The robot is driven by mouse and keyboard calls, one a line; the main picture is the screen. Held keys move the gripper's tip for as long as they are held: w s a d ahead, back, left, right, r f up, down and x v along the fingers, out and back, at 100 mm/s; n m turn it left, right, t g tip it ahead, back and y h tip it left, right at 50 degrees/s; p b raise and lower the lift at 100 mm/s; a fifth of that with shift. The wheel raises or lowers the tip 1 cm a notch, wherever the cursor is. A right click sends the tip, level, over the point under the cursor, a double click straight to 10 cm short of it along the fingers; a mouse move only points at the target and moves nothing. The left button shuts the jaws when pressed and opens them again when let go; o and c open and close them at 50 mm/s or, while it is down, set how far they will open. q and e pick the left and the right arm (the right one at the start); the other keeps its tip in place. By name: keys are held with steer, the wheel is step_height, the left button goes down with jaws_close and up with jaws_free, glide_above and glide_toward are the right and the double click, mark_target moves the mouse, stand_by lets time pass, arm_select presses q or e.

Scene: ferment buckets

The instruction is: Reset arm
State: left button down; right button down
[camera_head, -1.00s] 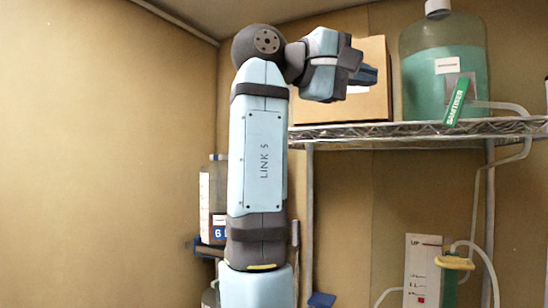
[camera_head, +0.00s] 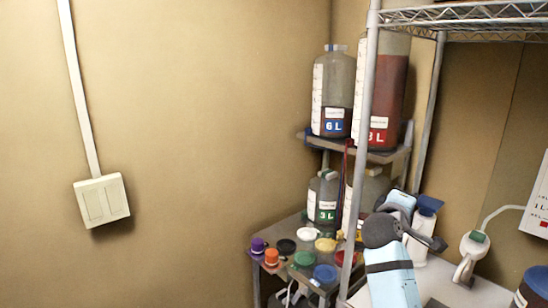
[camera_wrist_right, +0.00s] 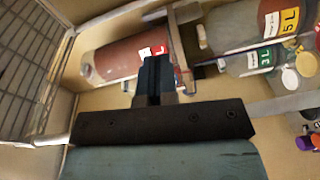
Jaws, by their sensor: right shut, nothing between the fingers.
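My right arm (camera_head: 390,280) rises from the bottom of the head view, right of centre, with its dark wrist joint beside the front post of the rack. Its fingers are hard to make out there. In the right wrist view my right gripper (camera_wrist_right: 154,75) is shut, its two dark fingers together and empty. Beyond the fingers lies the side of a red-filled bottle (camera_wrist_right: 122,58); I cannot tell how far off it is. My left gripper is in neither view.
A wire rack (camera_head: 470,15) with a metal post (camera_head: 365,100) stands at the right. A 6 L bottle (camera_head: 332,90) and a red-filled bottle (camera_head: 388,85) share a shelf. A 3 L bottle (camera_head: 323,200) and several coloured caps (camera_head: 305,258) sit lower. The left wall carries a switch box (camera_head: 102,200).

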steer(key=s+a+f+y, duration=0.2)
steer(key=s+f+y, duration=0.15)
steer(key=f, duration=0.65)
steer(key=s+a+f+y, duration=0.25)
steer(key=s+f, duration=0.25)
steer(key=f, duration=0.5)
steer(key=s+a+f+y, duration=0.1)
steer(key=s+f+y, duration=0.25)
steer(key=f, duration=0.55)
steer(key=s+a+f+m+y, duration=0.1)
steer(key=s+f, duration=0.3)
steer(key=s, duration=0.4)
steer(key=s+a+f+m+g+y, duration=0.1)
steer(key=s+a+f+m+y, duration=0.1)
steer(key=s+f, duration=0.3)
steer(key=s+a+f+m+g+y, duration=0.1)
steer(key=s+f, duration=0.4)
steer(key=s, duration=0.7)
steer(key=shift+a+f+m+y, duration=0.15)
steer(key=shift+a+m+y, duration=0.45)
steer(key=shift+a+y, duration=0.05)
